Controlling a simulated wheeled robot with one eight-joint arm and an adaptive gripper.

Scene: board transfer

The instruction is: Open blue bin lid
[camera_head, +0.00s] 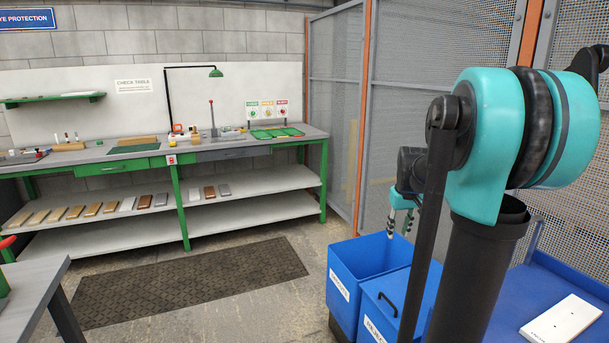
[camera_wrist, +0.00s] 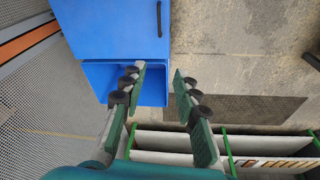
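The blue bin lid (camera_head: 392,284) lies flat and shut on the nearer blue bin in the head view, with a black handle (camera_head: 387,304) on top. Part of it is hidden behind my arm. In the wrist view the lid (camera_wrist: 108,28) is at the top left, with its handle (camera_wrist: 159,18) near its right edge. My gripper (camera_head: 399,234) is open and empty, above the bins and apart from the handle. In the wrist view the two fingers of my gripper (camera_wrist: 159,70) are spread below the handle in the picture.
An open blue bin (camera_head: 342,288) stands directly beside the lidded one. A mesh fence (camera_head: 335,110) is behind. A white board (camera_head: 561,320) lies on a blue surface at the right. A workbench (camera_head: 232,150) with shelves stands at the back. The floor around the dark mat (camera_head: 190,285) is clear.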

